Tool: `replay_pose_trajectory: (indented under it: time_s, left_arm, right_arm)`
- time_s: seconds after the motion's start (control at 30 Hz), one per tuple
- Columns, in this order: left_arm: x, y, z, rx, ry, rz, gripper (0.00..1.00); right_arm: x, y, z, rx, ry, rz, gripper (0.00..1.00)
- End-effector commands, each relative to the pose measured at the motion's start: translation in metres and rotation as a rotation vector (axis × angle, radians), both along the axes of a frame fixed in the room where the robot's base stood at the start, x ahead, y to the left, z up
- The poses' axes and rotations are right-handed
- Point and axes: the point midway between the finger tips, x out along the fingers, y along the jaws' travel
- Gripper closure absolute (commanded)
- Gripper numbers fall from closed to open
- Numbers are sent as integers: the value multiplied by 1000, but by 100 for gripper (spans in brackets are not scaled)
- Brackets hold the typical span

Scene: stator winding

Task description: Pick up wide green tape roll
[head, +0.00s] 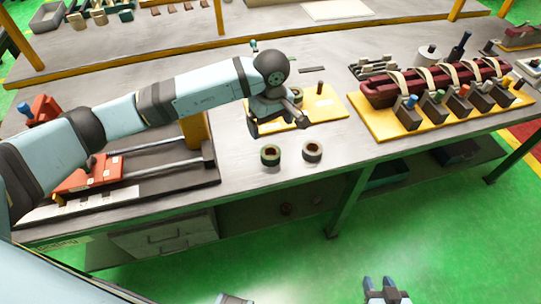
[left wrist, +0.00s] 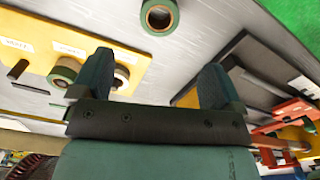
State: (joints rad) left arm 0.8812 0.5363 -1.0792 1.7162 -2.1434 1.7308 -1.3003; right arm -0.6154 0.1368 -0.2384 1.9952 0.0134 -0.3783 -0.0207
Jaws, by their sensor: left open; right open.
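Two tape rolls stand near the front edge of the bench in the head view: a green-sided roll (head: 270,155) and a darker roll with a pale face (head: 312,151). In the left wrist view a green roll (left wrist: 160,17) lies ahead of the jaws at the top. Another green roll (left wrist: 65,72) and a pale roll (left wrist: 120,78), partly hidden by a finger, are by the yellow board. I cannot tell which green roll is the wide one. My left gripper (head: 277,127) is open and empty above the bench, behind the front rolls. My right gripper (head: 379,284) is open at the bottom edge.
A yellow board (head: 325,106) lies behind the front rolls, partly under my left gripper. A red coil fixture (head: 435,85) on a yellow base stands to the right. A dark rail fixture (head: 160,160) with red blocks is at the left. The bench (head: 345,145) between is mostly bare.

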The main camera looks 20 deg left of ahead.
Motion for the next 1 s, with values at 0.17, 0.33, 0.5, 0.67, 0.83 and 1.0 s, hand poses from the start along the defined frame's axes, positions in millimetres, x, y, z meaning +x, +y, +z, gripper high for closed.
replay_pose_trajectory:
  time_s: [0.17,0.33,0.5,0.67,0.83,1.0]
  left_arm:
    - [-2,-1,-37,-2,7,2,8]
    - [-1,-1,-64,-5,6,2,8]
    - [-1,-1,-74,-5,4,3,8]
    - [-1,1,-94,-6,8,4,8]
    - [1,2,-118,-7,6,3,8]
    - [1,2,-125,-7,3,2,8]
  right_arm:
    - [1,-3,6,-3,0,-3,57]
    - [1,-4,8,-5,0,-4,57]
    - [1,-4,9,-6,-1,-3,57]
    - [0,-4,17,-7,1,-2,57]
    - [0,-3,21,-6,0,-1,57]
    - [0,-2,22,-5,0,0,57]
